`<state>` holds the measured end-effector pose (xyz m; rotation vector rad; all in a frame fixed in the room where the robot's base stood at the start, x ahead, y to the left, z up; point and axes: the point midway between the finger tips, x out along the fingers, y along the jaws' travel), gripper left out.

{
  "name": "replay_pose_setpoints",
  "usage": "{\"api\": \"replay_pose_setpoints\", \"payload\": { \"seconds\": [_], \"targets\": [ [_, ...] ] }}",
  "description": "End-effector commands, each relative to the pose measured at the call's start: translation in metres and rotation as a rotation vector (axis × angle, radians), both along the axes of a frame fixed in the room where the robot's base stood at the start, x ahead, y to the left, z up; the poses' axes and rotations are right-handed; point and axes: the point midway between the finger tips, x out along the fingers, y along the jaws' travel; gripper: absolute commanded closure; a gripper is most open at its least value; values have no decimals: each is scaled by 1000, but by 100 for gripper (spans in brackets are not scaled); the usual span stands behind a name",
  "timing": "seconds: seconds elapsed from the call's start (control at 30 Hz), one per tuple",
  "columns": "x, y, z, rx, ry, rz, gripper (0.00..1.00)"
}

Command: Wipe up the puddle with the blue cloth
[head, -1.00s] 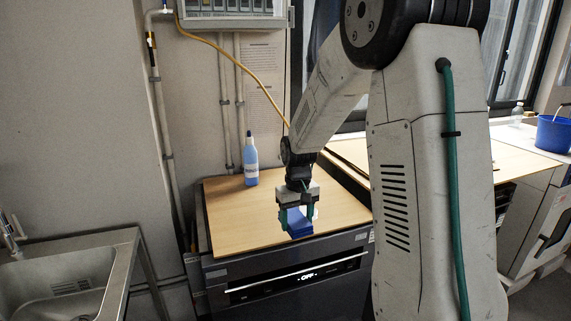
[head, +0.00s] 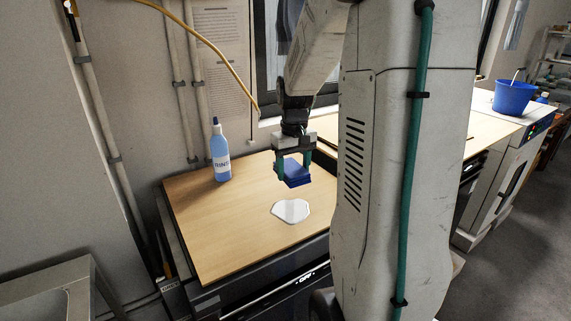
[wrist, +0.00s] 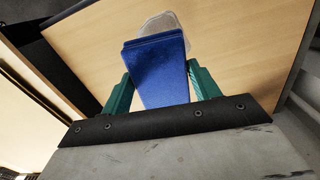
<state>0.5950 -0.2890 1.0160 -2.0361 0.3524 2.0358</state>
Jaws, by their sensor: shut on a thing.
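The blue cloth (head: 292,174) is a folded block held between the green fingers of my gripper (head: 293,168). My gripper is shut on it and holds it above the wooden top. The puddle (head: 290,211) is a pale whitish patch on the wooden board (head: 230,235), just below and in front of the cloth in the head view. In the wrist view the blue cloth (wrist: 156,72) fills the space between the fingers (wrist: 160,88), and the puddle (wrist: 160,22) shows past its far end, partly hidden by it.
A blue-labelled bottle (head: 220,152) stands at the back left of the board. A steel sink (head: 50,292) is at left. A blue bucket (head: 513,97) stands on the right-hand bench.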

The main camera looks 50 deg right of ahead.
Motion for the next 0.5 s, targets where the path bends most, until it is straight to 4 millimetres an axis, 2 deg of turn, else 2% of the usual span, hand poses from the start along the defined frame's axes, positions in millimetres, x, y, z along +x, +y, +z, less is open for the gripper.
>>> {"api": "replay_pose_setpoints", "payload": {
  "seconds": [0.17,0.5],
  "targets": [
    [0,3,-9,2,2,5,57],
    [1,5,-43,2,2,7,57]
  ]
}}
